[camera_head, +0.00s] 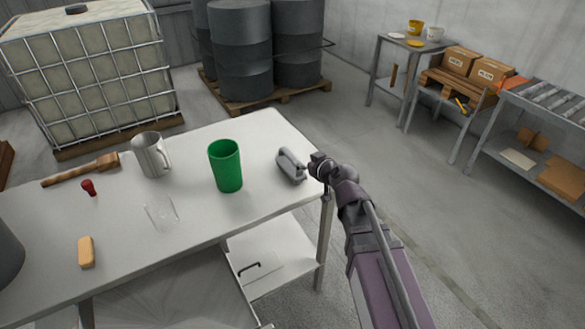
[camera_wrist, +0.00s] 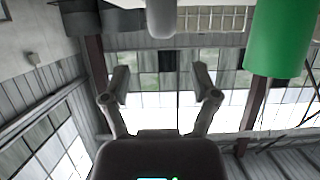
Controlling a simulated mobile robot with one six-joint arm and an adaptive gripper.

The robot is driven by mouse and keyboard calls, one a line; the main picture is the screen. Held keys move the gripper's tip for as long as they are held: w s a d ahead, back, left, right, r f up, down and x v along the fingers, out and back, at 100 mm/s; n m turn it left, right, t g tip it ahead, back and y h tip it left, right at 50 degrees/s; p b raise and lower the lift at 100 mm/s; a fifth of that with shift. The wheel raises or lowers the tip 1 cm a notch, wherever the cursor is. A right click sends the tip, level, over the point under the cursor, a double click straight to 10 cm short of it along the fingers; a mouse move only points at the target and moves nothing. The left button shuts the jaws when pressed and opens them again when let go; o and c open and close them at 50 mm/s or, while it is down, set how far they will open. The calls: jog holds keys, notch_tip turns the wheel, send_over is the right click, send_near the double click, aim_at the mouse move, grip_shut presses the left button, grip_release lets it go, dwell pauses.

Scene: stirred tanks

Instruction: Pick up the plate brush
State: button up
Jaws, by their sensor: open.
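A grey thing with a raised handle (camera_head: 291,166) lies near the right end of the white table (camera_head: 262,125). It may be the plate brush, but its bristles cannot be made out. My gripper (camera_head: 319,164) is just right of it, at the table's right edge, with nothing visibly held. In the wrist view my gripper (camera_wrist: 162,88) shows two spread fingers with empty space between. A pale grey rounded shape (camera_wrist: 161,18) at the top middle of that view may be the same thing, apart from the fingertips.
A green cup (camera_head: 226,168) stands left of the grey thing and shows in the wrist view (camera_wrist: 283,38). Farther left are a metal mug (camera_head: 150,157), clear glass (camera_head: 161,212), wooden-handled tool (camera_head: 82,171), red-topped item (camera_head: 89,187) and tan block (camera_head: 86,252).

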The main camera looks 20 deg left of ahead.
aim_at(294, 157)
jog(key=shift+b+x, duration=0.45)
jog(key=shift+x, duration=1.35)
jog(key=shift+f, duration=0.1)
jog(key=shift+s+b+x, duration=0.25)
jog(key=shift+b+x, duration=0.9)
jog(key=shift+x, duration=1.4)
jog(key=shift+a, duration=0.15)
grip_shut()
